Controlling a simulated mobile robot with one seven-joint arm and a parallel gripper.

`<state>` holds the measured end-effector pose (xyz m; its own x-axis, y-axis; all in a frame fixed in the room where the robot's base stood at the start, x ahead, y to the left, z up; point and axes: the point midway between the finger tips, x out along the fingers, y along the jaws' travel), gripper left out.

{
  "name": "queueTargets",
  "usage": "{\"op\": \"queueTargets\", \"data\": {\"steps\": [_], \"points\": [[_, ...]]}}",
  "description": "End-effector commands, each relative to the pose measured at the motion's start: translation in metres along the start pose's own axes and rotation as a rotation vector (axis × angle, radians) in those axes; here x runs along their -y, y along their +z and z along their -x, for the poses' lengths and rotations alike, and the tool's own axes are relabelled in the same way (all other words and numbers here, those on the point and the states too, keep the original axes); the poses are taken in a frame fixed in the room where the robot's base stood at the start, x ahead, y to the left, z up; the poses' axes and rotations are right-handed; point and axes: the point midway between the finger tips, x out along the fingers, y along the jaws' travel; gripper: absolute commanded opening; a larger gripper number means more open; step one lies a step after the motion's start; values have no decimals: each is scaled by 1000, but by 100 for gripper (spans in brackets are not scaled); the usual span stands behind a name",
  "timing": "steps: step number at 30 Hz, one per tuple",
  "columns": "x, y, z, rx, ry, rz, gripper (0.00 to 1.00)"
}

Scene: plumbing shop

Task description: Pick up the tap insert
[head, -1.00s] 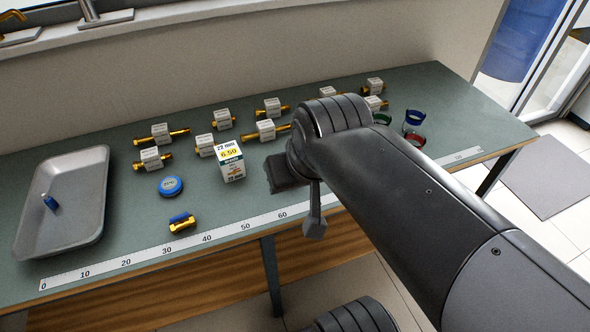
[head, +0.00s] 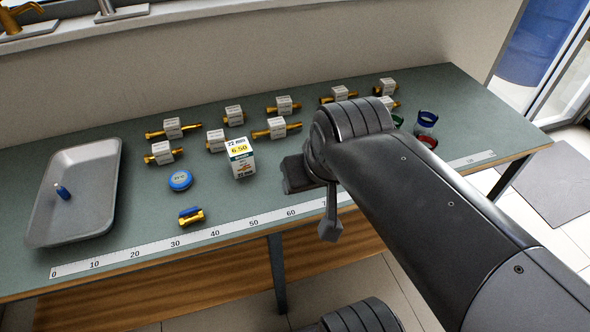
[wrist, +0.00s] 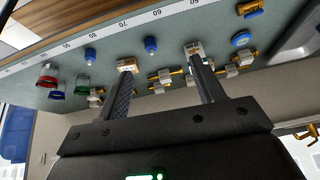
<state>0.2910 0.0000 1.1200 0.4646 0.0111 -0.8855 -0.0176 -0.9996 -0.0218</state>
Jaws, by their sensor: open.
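My gripper (wrist: 162,64) is open and empty, its two fingers apart above the bench in the wrist view. In the head view my arm hides most of it. Two small blue pieces, one left (wrist: 90,53) and one between the fingertips (wrist: 151,45), stand on the bench near the ruler in the wrist view. My arm hides them in the head view. Another small blue piece (head: 62,192) lies in the grey tray (head: 108,200). I cannot tell for certain which is the tap insert.
A white price box (head: 241,158), a blue tape roll (head: 180,180) and a blue-handled brass valve (head: 190,215) stand on the bench. Several tagged brass fittings (head: 173,128) are behind. Red, green and blue rings (head: 427,118) are at right. A ruler (head: 215,233) runs along the front edge.

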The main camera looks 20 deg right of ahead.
Motion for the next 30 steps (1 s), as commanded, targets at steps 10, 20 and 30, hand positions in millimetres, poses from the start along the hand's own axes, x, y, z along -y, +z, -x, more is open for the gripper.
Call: {"op": "queueTargets", "data": {"steps": [10, 20, 30], "points": [[-4, -22, -48, 277, -134, -579, 62], [-13, -40, -114, 584, -5, -1273, 62], [-29, -56, -176, 675, 354, -1948, 62]]}}
